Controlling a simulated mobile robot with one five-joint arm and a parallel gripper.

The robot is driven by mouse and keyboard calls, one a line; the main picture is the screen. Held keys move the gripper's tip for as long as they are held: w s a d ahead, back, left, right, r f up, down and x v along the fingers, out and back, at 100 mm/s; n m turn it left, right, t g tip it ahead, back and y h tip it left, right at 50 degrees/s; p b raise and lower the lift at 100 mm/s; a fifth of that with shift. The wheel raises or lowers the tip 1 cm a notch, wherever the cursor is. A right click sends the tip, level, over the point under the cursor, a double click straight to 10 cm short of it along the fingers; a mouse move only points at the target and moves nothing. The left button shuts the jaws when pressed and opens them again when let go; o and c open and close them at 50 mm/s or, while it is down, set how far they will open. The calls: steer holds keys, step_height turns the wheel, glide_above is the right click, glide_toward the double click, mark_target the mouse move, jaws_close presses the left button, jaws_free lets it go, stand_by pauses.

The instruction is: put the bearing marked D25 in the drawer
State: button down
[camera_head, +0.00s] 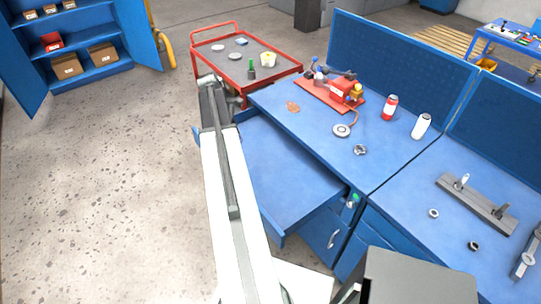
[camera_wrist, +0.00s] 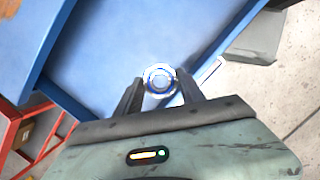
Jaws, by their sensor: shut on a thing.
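In the wrist view, my gripper (camera_wrist: 161,92) is shut on a shiny round metal bearing (camera_wrist: 159,76), held between its two fingertips. Its marking is too small to read. Behind the bearing is the flat blue inside of the open drawer (camera_wrist: 105,45); I cannot tell how high above it the bearing is. In the head view, the open drawer (camera_head: 285,180) extends left from the blue workbench and looks empty. My arm reaches over the drawer's left side there, and the fingertips and bearing are hidden.
The workbench (camera_head: 330,115) carries a red fixture (camera_head: 335,92), a red bottle (camera_head: 389,107), a white bottle (camera_head: 421,126) and small round parts. A red trolley (camera_head: 240,58) stands behind the drawer. A blue cabinet (camera_head: 75,50) is at the back left. The floor at left is clear.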

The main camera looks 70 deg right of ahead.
steer(key=s+f+b, duration=0.2)
steer(key=s+f, duration=0.1)
steer(key=s, duration=0.5)
steer(key=s+f+b, duration=0.2)
steer(key=s+b, duration=0.1)
steer(key=s, duration=0.5)
steer(key=shift+n, duration=0.4)
steer(key=f+b, duration=0.8)
steer(key=f, duration=0.1)
steer(key=a+f+b, duration=0.1)
steer(key=f+b, duration=0.3)
steer(key=b, duration=0.1)
steer(key=shift+s+f, duration=0.15)
steer(key=shift+f, duration=0.1)
steer(key=shift+r, duration=0.1)
steer(key=c, duration=0.6)
jaws_free()
steer(key=shift+c, duration=0.2)
steer(key=p+v, duration=0.7)
steer(key=shift+r+p, duration=0.35)
steer(key=shift+r, duration=0.1)
